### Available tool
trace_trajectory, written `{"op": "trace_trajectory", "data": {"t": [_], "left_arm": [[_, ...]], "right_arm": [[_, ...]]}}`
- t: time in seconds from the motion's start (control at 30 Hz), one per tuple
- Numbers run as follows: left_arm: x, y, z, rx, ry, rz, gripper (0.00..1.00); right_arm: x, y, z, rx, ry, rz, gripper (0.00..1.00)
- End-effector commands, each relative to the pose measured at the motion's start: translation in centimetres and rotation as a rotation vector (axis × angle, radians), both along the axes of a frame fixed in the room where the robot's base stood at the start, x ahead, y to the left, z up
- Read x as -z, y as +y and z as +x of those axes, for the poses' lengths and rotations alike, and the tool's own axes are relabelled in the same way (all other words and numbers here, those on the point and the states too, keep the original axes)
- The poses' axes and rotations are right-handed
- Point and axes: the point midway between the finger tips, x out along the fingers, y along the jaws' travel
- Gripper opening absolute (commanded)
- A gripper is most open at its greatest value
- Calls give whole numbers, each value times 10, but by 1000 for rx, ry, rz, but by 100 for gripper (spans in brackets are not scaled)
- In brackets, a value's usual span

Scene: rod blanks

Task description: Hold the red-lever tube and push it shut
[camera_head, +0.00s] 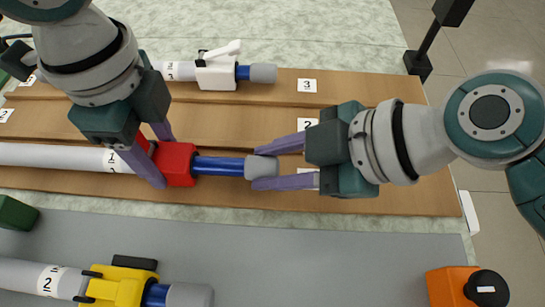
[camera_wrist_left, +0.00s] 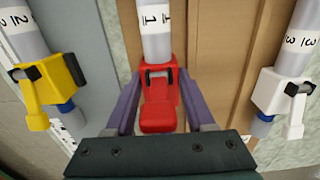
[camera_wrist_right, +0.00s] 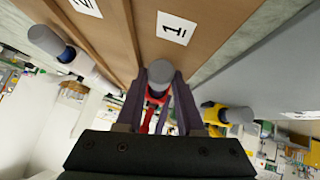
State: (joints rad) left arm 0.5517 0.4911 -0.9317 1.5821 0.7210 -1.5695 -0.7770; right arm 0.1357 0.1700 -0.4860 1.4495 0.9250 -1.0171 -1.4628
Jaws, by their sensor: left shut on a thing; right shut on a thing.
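The red-lever tube is a grey-white tube (camera_head: 60,156) marked 1, with a red clamp block (camera_head: 175,163), a blue rod (camera_head: 218,166) and a grey end cap (camera_head: 260,167). It lies on the brown grooved board. My left gripper (camera_head: 160,160) is shut on the red clamp block, with a finger on either side of it. The red lever (camera_wrist_left: 158,117) shows between its fingers in the left wrist view. My right gripper (camera_head: 262,166) is shut on the grey end cap, which shows between its fingers in the right wrist view (camera_wrist_right: 160,70). A length of blue rod is exposed between block and cap.
A white-lever tube (camera_head: 216,72) marked 3 lies at the back of the brown board (camera_head: 400,195). A yellow-lever tube (camera_head: 112,287) marked 2 lies on the grey mat (camera_head: 300,265) in front. An orange box with a black knob (camera_head: 452,286) stands at the front right.

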Motion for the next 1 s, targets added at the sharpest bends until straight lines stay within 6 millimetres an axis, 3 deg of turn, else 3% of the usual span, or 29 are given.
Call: {"op": "trace_trajectory", "data": {"t": [0.33, 0.63, 0.67, 0.77, 1.0], "left_arm": [[0, 0, 0, -1, -2, 0, 0], [0, 0, 0, -1, -1, -1, 0], [0, 0, 0, 0, -1, -1, 0], [0, -1, 0, 0, -1, -2, 0], [0, -1, 0, 0, -1, -2, 0]], "right_arm": [[0, 39, 0, -1, 2, 0, 0], [0, 43, 0, 0, 1, -1, 0], [0, 43, 0, 0, 1, -1, 38], [0, 43, 0, -1, 1, 0, 49], [0, 42, 0, -1, 1, 0, 50]]}}
